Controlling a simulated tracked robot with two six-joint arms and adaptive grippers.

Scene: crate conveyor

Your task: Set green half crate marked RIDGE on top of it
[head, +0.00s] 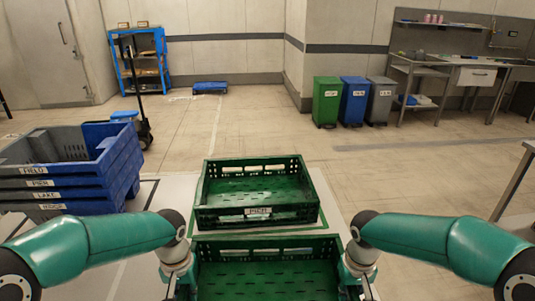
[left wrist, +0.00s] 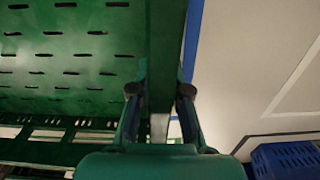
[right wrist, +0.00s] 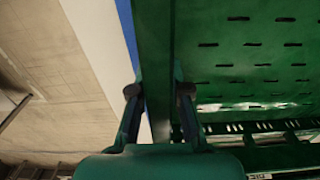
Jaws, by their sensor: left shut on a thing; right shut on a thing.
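A green half crate (head: 268,282) is held between my two arms at the bottom of the head view; its label is not visible there. My left gripper (left wrist: 160,92) is shut on its left wall and my right gripper (right wrist: 160,92) is shut on its right wall. Its slotted floor shows in both wrist views. Another green crate (head: 257,222) stands just beyond it, upright and empty, inside a green outline on the floor. Its front label is small and seems to read PIER. The held crate's far edge overlaps the view just below that crate's front; I cannot tell the gap between them.
A stack of blue crates (head: 110,178) with several labels stands at the left. A pallet jack (head: 135,110) is behind it. Green, blue and grey bins (head: 353,100) and a workbench (head: 470,75) stand at the back right. A table edge (head: 515,180) shows at the right.

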